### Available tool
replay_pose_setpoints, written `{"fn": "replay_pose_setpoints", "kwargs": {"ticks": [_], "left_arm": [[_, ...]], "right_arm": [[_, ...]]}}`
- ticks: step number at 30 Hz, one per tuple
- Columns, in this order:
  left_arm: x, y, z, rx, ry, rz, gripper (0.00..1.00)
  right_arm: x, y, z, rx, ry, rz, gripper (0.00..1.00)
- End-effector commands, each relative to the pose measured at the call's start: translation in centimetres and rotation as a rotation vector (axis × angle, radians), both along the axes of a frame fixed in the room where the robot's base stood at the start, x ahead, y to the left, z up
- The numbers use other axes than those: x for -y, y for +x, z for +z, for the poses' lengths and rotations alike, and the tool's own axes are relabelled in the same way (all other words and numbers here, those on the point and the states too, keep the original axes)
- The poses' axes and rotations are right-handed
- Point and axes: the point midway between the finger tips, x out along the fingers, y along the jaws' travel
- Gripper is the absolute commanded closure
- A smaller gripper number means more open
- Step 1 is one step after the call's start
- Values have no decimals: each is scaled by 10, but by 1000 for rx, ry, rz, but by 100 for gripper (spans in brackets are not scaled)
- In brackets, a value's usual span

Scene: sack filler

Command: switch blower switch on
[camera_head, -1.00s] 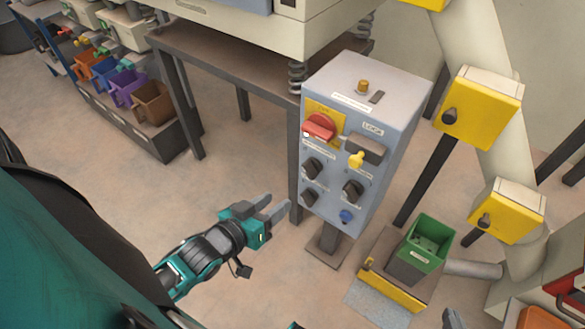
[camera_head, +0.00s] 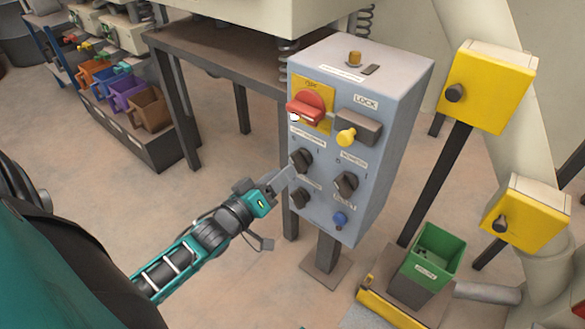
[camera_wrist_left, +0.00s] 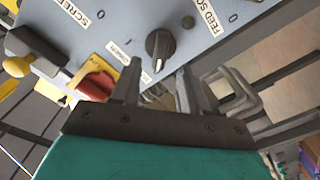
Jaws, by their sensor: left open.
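The grey-blue control box (camera_head: 385,150) stands on a post and carries several black rotary knobs. My left gripper (camera_head: 287,177) is at its left side, fingers pointing at the front face. The upper left knob (camera_head: 301,160) is just beyond the fingertips; it also shows in the left wrist view (camera_wrist_left: 160,44), with a pale pointer line. The left gripper (camera_wrist_left: 158,80) is open there, and the knob is ahead of the gap, not visibly gripped. The small label by this knob is too unclear to read, so I cannot confirm it as the blower switch. My right gripper is out of view.
A red rotary handle (camera_head: 305,107) sits above the knob, a yellow lock part (camera_head: 346,137) beside it. Other knobs (camera_head: 346,184) and a blue button (camera_head: 340,219) are close by. A table leg (camera_head: 290,215) stands behind the gripper.

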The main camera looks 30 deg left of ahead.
Motion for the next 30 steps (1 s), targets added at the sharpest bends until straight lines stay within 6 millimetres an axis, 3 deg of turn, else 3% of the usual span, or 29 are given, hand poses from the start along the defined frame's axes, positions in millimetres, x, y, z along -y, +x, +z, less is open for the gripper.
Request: {"fn": "replay_pose_setpoints", "kwargs": {"ticks": [3, 9, 21, 30], "left_arm": [[2, 23, -2, 3, 2, 0, 55], [4, 45, -1, 1, 3, -2, 55], [4, 51, -1, -2, 2, -1, 55], [4, 51, -1, -2, 2, -1, 84]], "right_arm": [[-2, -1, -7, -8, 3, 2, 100], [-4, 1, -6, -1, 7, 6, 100], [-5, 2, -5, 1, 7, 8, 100], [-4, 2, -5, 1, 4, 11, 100]]}}
